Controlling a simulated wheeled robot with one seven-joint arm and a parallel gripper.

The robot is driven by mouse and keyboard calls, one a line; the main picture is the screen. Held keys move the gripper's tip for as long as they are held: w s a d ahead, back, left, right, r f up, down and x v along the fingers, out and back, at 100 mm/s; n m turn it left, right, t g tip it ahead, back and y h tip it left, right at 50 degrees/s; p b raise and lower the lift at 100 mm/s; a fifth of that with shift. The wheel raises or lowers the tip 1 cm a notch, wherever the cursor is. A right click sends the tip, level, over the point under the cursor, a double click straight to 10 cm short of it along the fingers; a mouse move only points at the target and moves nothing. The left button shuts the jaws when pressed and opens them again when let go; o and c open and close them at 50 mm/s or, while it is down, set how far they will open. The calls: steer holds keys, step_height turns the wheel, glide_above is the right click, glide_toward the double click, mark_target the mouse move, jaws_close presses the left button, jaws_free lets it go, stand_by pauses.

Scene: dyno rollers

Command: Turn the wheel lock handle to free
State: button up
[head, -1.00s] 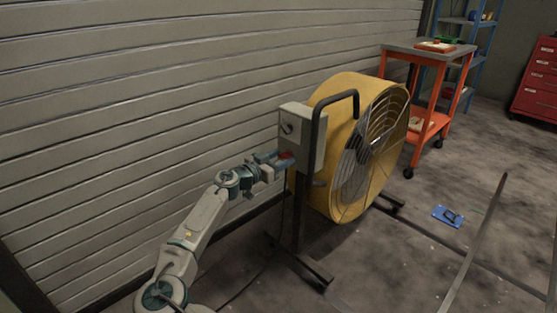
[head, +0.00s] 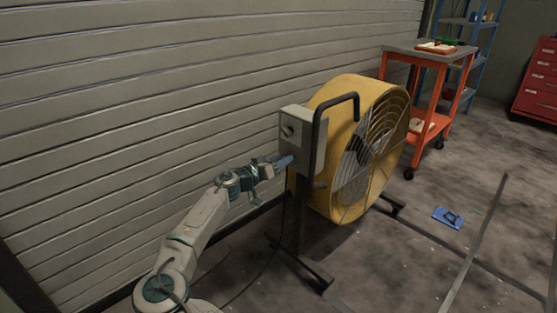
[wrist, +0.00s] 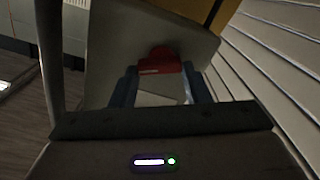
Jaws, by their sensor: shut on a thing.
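A red handle (wrist: 165,62) sits on the face of a grey control box (head: 296,125) on the stand of a yellow drum fan (head: 330,95). In the wrist view the box face appears tilted, with the red handle between my two blue fingers. My gripper (wrist: 161,84) is shut on the red handle. In the head view my gripper (head: 285,161) reaches the lower part of the box from the left and hides the handle.
A slatted shutter wall (head: 130,110) runs close along the left of my arm. A black tube handle (head: 340,99) curves beside the box. An orange cart (head: 411,165) stands behind the fan. A blue object (head: 448,217) lies on the floor at the right.

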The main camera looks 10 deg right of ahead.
steer(key=shift+w+n+p, duration=0.2)
steer(key=shift+n+p, duration=3.15)
steer(key=shift+n, duration=3.05)
steer(key=o, duration=1)
steer(key=shift+f, duration=0.1)
